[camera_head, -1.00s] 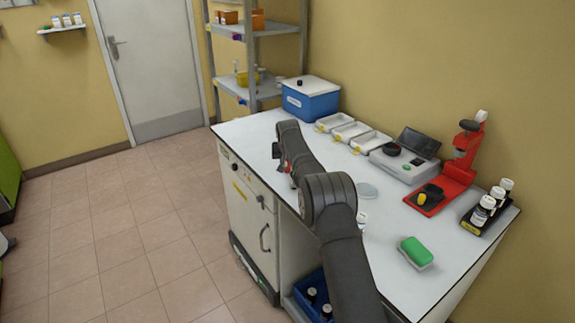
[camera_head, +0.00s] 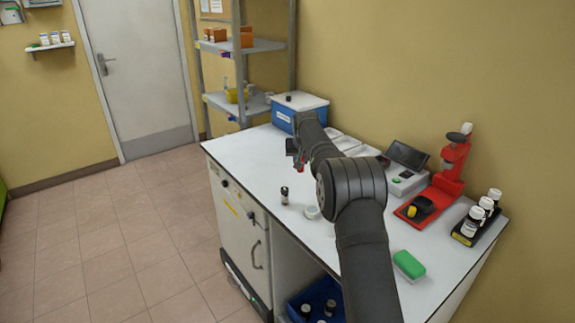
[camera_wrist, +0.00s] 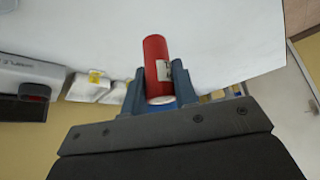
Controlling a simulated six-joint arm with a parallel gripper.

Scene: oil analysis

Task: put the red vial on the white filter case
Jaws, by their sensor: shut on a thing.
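My gripper (camera_wrist: 158,90) is shut on the red vial (camera_wrist: 157,60), holding it between two blue-grey fingers in the wrist view. The vial has a small white label, and its lower end sits low between the fingers. In the head view a bit of red (camera_head: 301,161) shows at my gripper (camera_head: 297,158), above the white bench. A small round white item (camera_head: 312,212) stands on the bench left of my arm; it may be the filter case, but I cannot tell for sure.
A dark-capped vial (camera_head: 284,195) stands near the round white item. White trays (camera_head: 350,143) and a blue box (camera_head: 286,112) are at the back. A red instrument (camera_head: 445,180), a rack of white-capped bottles (camera_head: 472,226) and a green sponge (camera_head: 409,263) lie to the right.

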